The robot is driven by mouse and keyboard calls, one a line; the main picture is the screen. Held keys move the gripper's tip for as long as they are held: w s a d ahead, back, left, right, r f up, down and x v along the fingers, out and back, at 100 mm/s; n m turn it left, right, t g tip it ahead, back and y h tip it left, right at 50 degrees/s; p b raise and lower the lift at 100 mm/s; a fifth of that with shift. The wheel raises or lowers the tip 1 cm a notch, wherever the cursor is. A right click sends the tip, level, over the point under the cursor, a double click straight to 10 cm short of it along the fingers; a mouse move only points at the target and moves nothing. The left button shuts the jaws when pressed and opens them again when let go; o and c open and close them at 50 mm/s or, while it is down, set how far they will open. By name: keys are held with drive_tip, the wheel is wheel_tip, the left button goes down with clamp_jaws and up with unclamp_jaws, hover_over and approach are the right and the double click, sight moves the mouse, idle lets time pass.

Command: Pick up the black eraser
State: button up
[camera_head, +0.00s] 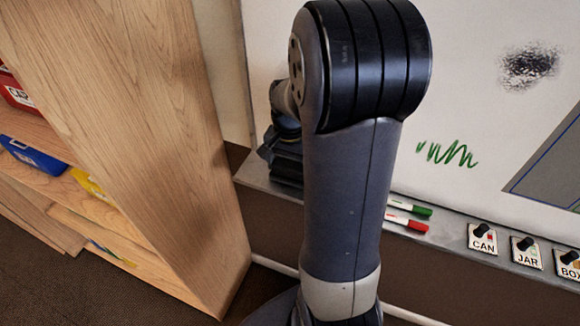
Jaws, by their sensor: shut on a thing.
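My gripper (284,146) is at the left end of the whiteboard's tray, partly hidden behind my own arm. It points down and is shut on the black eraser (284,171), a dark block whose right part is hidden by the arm. The eraser is at the tray's level. Dark gripper and dark eraser blend together, so I cannot tell whether the eraser touches the tray.
The tray (450,238) holds a green marker (410,208), a red marker (406,224) and labelled CAN (483,239), JAR (527,251) and BOX (569,263) cards. The whiteboard (470,90) rises behind. A wooden shelf unit (130,110) stands close on the left.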

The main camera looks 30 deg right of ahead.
sight(289, 165)
wheel_tip(289, 165, up, 6)
drive_tip(key=shift+r+b, duration=0.1)
drive_tip(key=shift+b, duration=0.35)
drive_tip(key=s+a+b, duration=0.3)
drive_tip(key=s+a, duration=0.9)
drive_tip(key=a, duration=0.3)
drive_tip(key=shift+a+r+b, duration=0.15)
drive_tip(key=shift+a+b, duration=0.15)
drive_tip(key=shift+b, duration=0.05)
